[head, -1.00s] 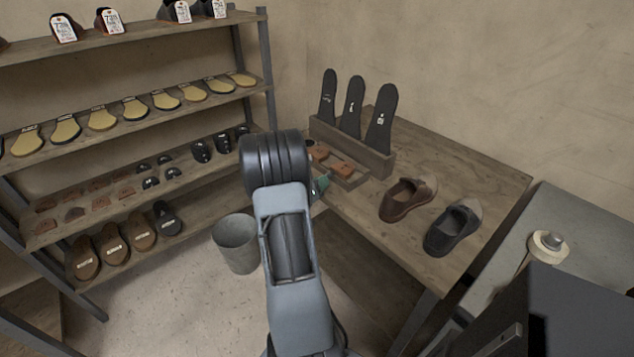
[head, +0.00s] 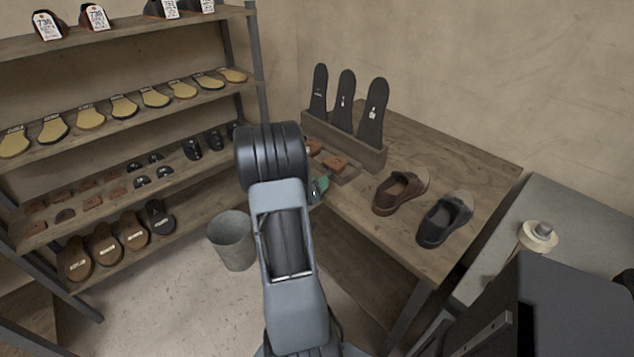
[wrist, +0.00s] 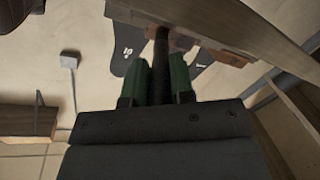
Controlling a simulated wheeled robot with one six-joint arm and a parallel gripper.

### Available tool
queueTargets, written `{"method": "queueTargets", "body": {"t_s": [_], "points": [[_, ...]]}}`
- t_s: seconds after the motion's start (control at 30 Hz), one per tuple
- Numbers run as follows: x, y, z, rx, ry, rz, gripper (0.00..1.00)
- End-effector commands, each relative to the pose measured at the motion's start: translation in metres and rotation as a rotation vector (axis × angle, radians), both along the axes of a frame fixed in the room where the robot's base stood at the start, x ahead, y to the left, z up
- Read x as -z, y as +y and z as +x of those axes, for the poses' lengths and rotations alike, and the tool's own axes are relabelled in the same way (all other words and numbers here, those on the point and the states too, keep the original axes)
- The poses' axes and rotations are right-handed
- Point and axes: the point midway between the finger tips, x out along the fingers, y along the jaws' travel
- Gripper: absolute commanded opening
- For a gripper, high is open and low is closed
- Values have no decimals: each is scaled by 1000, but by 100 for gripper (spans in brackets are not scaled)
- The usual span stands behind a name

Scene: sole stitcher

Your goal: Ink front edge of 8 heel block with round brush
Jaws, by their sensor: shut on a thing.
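My gripper (wrist: 160,80) has green fingers in the wrist view and is shut on a dark, slim round handle, taken as the round brush (wrist: 161,45). The brush tip is not clear. In the head view my gripper (head: 319,189) is mostly behind my arm, just off the left edge of the wooden table (head: 455,160). Reddish-brown blocks (head: 335,162) lie on a low wooden holder on that table, close beyond my gripper. Brown pieces (wrist: 228,57) also show past the brush in the wrist view. No number on the blocks is readable, so the 8 cannot be told.
A wooden rack (head: 372,154) holds three black sole-shaped templates behind the blocks. A brown shoe (head: 399,193) and a black shoe (head: 444,219) stand to the right. A grey bin (head: 231,240) is on the floor. Shelves (head: 125,140) with soles and heels stand at left.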

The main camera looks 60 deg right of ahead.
Motion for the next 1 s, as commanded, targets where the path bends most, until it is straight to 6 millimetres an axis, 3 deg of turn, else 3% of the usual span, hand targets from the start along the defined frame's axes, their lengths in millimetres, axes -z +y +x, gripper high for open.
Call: {"method": "queueTargets", "body": {"t_s": [0.47, 1.0], "points": [[0, 3, -11, 1, 0, -1, 0], [0, -4, 6, 1, 0, -1, 0]]}}
